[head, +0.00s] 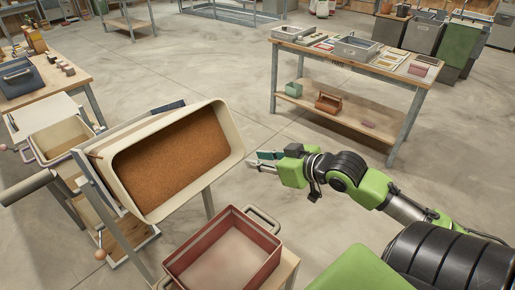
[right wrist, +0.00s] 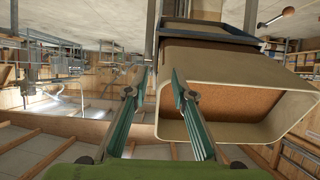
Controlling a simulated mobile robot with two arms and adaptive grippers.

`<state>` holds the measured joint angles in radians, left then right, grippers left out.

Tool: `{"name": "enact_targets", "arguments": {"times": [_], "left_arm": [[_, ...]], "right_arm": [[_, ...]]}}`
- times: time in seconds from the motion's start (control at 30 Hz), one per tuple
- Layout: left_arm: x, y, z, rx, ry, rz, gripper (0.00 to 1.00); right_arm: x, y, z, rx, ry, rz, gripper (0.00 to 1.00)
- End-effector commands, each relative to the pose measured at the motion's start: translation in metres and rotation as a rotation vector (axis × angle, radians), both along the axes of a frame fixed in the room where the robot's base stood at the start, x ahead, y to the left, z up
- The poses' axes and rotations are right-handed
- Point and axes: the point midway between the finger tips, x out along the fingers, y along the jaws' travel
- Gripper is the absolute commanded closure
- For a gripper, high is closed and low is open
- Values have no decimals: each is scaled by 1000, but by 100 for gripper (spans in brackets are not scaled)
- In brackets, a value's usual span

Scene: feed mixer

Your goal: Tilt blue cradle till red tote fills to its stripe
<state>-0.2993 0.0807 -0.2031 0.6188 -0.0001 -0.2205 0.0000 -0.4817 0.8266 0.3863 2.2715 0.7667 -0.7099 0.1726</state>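A cream tub (head: 234,132) holding brown grain is tipped toward me in the head view. A dark blue part (head: 166,107), perhaps of the cradle, shows behind its far edge. The tub also shows in the right wrist view (right wrist: 230,133), with a blue-grey frame (right wrist: 212,30) beside it. The red tote (head: 270,262) stands below the tub's front; its visible inside shows no grain, and I cannot make out a stripe. My right gripper (head: 256,160) is open and empty, just right of the tub. The wrist view shows a gap between its fingers (right wrist: 161,78). My left gripper is out of view.
A grey bar handle (head: 27,187) sticks out left of the tub. A workbench (head: 345,62) with trays stands at back right, another table (head: 72,82) at left. Bare floor lies between the benches.

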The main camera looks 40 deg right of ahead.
Motion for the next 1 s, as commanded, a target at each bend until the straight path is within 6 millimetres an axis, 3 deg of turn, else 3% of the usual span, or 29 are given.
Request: {"name": "enact_targets", "arguments": {"times": [0.1,0.27,0.47,1.0], "left_arm": [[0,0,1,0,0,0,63],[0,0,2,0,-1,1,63],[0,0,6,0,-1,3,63],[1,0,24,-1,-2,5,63]], "right_arm": [[7,2,24,11,-44,18,76],[14,2,31,18,-60,21,76],[33,6,23,20,-60,22,76],[111,22,-10,19,-58,21,76]]}}
